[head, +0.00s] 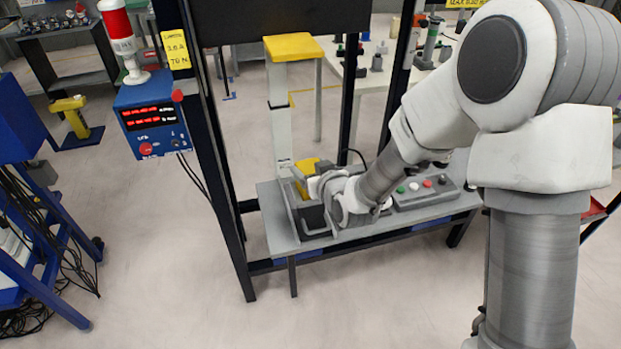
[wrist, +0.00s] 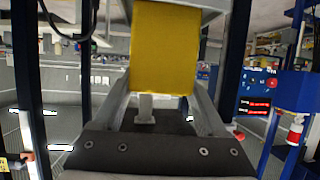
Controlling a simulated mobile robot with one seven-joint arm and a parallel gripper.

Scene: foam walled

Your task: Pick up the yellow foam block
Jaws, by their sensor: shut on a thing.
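The yellow foam block (head: 304,167) is at the left end of the grey shelf, partly hidden behind my gripper (head: 316,183) in the head view. In the wrist view the yellow block (wrist: 165,48) fills the upper middle, between the two grey fingers of my gripper (wrist: 164,85). My gripper is shut on the block. The block's lower part is hidden in the head view, so I cannot tell there whether it touches anything below.
A grey open-topped holder (head: 313,217) is below my gripper on the grey shelf (head: 278,222). A button panel (head: 425,191) lies to the right. Dark frame posts (head: 213,150) and a white post with a yellow top (head: 293,47) stand close by. Open floor lies in front.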

